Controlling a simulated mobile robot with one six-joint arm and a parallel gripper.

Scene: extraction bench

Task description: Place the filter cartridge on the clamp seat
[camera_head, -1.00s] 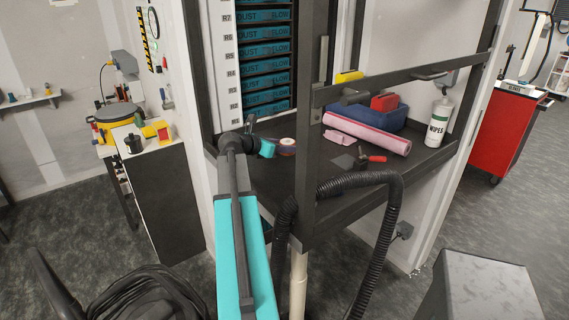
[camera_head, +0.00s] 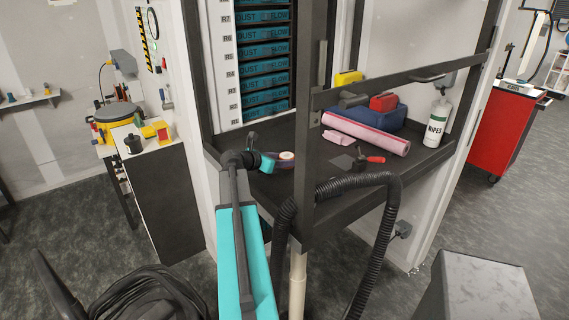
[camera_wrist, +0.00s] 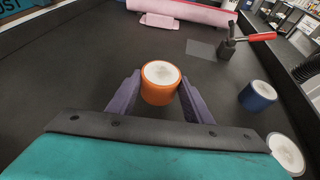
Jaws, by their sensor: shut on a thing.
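The filter cartridge, an orange cylinder with a white top (camera_wrist: 160,83), stands upright between the purple fingers of my gripper (camera_wrist: 158,95) in the wrist view. The gripper is shut on it. In the head view my gripper (camera_head: 280,164) is low over the dark bench top, with the cartridge (camera_head: 286,155) partly hidden by a finger. I cannot tell whether the cartridge touches the bench. A dark clamp with a red handle (camera_wrist: 262,37) stands ahead and to the right, with a flat grey plate (camera_wrist: 201,49) beside it. The clamp also shows in the head view (camera_head: 361,161).
A blue cylinder (camera_wrist: 257,95) and a white-topped cylinder (camera_wrist: 286,152) stand to the right. A dark frame post (camera_head: 306,120) and a ribbed hose (camera_head: 388,215) are at the bench front.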

